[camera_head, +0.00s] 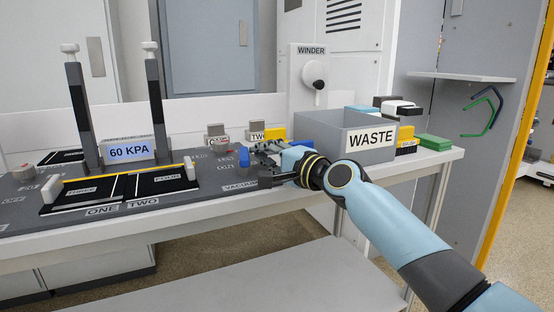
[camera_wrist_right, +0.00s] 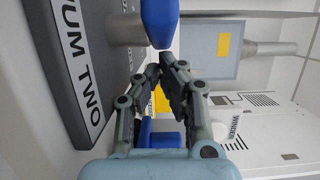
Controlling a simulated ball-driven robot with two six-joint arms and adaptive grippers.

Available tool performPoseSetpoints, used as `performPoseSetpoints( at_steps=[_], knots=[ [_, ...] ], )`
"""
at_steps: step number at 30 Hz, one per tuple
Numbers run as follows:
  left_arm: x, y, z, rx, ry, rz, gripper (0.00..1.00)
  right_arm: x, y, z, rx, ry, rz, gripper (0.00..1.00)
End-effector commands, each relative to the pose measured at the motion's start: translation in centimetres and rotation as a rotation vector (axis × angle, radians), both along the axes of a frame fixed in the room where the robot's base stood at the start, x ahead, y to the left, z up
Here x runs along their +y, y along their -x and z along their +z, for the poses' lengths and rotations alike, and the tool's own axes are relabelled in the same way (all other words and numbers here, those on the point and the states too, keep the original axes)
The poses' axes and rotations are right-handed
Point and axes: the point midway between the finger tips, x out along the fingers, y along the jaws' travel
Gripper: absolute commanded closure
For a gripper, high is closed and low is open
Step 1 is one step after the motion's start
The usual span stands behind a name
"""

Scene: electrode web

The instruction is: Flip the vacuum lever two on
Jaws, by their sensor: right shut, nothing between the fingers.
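The vacuum lever two has a blue handle (camera_head: 244,156) at the front right of the dark panel. In the right wrist view the blue handle (camera_wrist_right: 160,22) is at the top centre, on a grey stem. A "VACUUM TWO" label (camera_wrist_right: 82,60) runs along the panel edge beside it. My right gripper (camera_head: 257,160) is next to the handle. In the right wrist view its fingers (camera_wrist_right: 168,66) converge just short of the handle, shut and with nothing between them. I cannot tell whether they touch it. My left gripper is not in view.
A grey WASTE bin (camera_head: 330,138) stands right of the panel. A display (camera_head: 128,150) reads 60 KPA between two dark posts. Black trays (camera_head: 160,183) lie at the panel's front. A white WINDER cabinet (camera_head: 330,35) with a knob stands behind. A green block (camera_head: 434,142) lies at the right.

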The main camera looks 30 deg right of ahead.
Motion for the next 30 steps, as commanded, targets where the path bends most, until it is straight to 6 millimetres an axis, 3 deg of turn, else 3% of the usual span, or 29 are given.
performPoseSetpoints(
  at_steps=[16,21,30],
  knots=[
    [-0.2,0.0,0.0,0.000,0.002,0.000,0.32,-2.7,9.6,-0.1,0.003,0.006,0.001,1.00],
    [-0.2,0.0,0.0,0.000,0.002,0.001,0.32,-3.1,11.0,0.0,0.000,0.002,0.001,1.00],
    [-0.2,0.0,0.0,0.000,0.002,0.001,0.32,-3.1,11.3,0.0,0.000,0.001,0.001,1.00]
  ],
)
